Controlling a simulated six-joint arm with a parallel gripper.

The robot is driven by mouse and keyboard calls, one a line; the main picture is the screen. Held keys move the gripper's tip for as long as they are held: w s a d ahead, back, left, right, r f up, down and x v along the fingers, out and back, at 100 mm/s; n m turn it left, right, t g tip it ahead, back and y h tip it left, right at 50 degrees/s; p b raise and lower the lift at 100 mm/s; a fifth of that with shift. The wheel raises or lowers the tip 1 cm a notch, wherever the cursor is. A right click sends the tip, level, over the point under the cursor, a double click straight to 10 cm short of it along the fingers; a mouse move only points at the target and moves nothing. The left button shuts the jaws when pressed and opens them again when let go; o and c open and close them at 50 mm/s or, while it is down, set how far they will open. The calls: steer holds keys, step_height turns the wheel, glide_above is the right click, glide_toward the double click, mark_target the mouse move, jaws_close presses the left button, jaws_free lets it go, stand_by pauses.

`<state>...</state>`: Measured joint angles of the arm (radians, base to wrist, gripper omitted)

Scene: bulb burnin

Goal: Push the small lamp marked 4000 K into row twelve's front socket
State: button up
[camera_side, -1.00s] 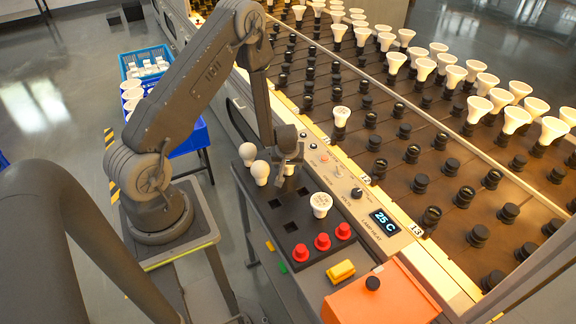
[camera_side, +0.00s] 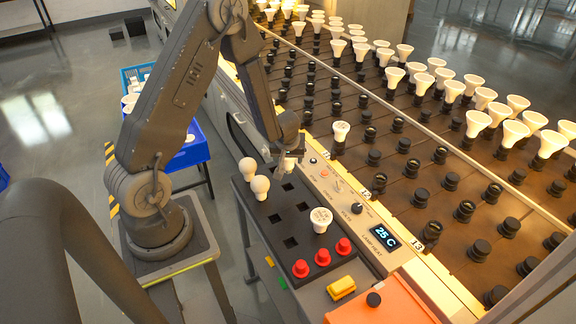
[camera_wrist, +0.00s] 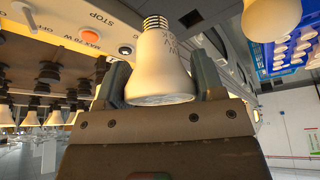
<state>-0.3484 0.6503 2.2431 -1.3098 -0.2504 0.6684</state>
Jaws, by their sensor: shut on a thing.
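My gripper (camera_side: 289,148) is shut on a small white lamp (camera_wrist: 160,65), with one finger on each side of its flared body. In the wrist view the threaded metal cap points up and away from the gripper. Dark print shows on the lamp, but I cannot read it fully. In the side view the held lamp (camera_side: 290,163) is small and partly covered, just above the back part of the dark tray (camera_side: 270,215). Row twelve's front socket (camera_side: 380,184) is a black holder behind the 12 label (camera_side: 366,193), to the right of my gripper, and looks empty.
A reflector lamp (camera_side: 321,220) and two round bulbs (camera_side: 260,187) stand in the tray, near red buttons (camera_side: 322,257). A control panel (camera_side: 345,195) lies between tray and rack. A lamp (camera_side: 341,132) fills the front socket by label 11. Many lamps stand farther back.

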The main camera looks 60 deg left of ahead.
steer(key=shift+r, duration=0.55)
steer(key=shift+w+a+r, duration=0.1)
steer(key=shift+w+r, duration=0.2)
steer(key=shift+w, duration=0.15)
steer(key=w+r, duration=0.4)
steer(key=w, duration=1)
steer(key=w+d, duration=0.5)
steer(key=d, duration=0.3)
steer(key=w+d, duration=0.5)
steer(key=d, duration=0.3)
steer(key=shift+s+a+f, duration=0.1)
steer(key=shift+a+f, duration=0.05)
steer(key=shift+f, duration=0.85)
steer(key=shift+a+f, duration=0.1)
steer(key=shift+f, duration=0.85)
steer(key=shift+f, duration=0.15)
steer(key=shift+f, duration=0.35)
